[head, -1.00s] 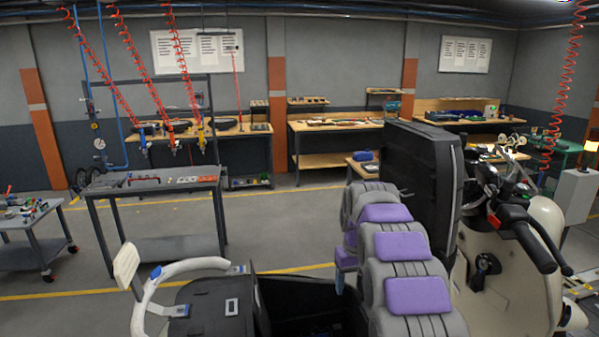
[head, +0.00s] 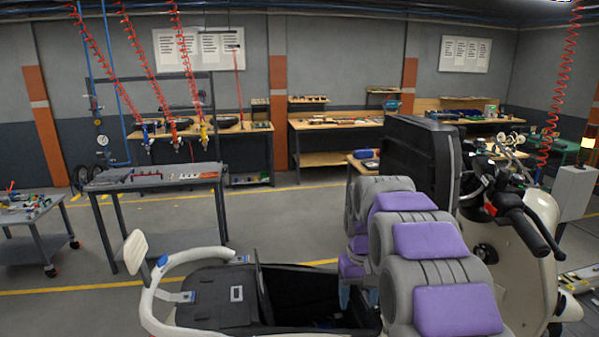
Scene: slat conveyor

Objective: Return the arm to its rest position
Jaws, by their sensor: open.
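My arm, grey links with purple pads, is folded up at the lower centre right of the head view. My gripper (head: 357,299) hangs down at the left of the arm, partly hidden behind it. Its two bluish fingers show apart, with nothing seen between them. It is over or beside the open black storage compartment (head: 300,292) of the cream scooter (head: 540,225); how far above I cannot tell. The fingertips are hard to make out against the dark compartment.
The scooter's upright black panel (head: 415,150) stands just behind my arm, with handlebars (head: 515,205) to its right. A white grab rail (head: 150,290) is at the left.

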